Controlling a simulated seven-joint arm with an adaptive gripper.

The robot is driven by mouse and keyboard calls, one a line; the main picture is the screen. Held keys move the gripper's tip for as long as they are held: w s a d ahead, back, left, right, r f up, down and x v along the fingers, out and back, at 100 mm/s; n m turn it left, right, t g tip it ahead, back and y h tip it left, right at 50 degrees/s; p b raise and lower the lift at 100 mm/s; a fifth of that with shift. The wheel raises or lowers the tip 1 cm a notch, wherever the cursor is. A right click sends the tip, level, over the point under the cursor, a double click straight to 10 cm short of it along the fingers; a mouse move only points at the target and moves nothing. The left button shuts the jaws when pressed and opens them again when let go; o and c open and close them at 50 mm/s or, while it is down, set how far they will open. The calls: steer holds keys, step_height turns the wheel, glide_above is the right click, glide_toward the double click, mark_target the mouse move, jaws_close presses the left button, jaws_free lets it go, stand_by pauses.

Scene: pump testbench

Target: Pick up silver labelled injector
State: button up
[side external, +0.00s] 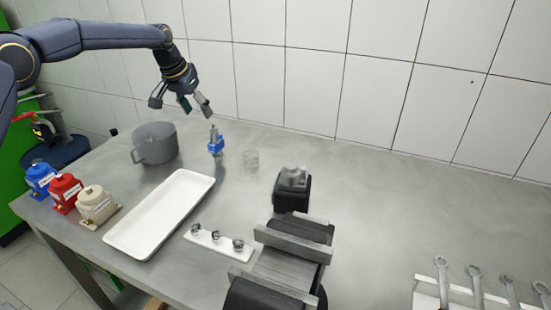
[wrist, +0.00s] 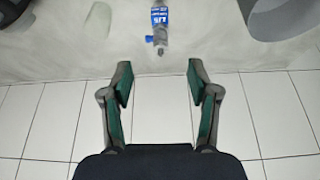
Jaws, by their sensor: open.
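The silver injector with a blue label (side external: 216,142) stands upright on the grey metal table, right of the grey pot. In the wrist view the injector (wrist: 160,26) shows at the top centre, with its blue label and silver tip, beyond the fingertips. My gripper (side external: 188,104) is above the table, near the wall, higher than the injector and slightly left of it. In the wrist view my gripper (wrist: 157,80) has its two green-padded fingers spread wide with nothing between them.
A white tray (side external: 160,213) lies in front. Blue (side external: 41,178), red (side external: 65,190) and beige (side external: 97,203) labelled pumps line the left edge. A vise (side external: 283,262) stands front centre.

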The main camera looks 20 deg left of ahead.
mark_target(214, 140)
steer(key=x, duration=1.6)
steer(key=shift+s+f, duration=0.1)
jaws_close()
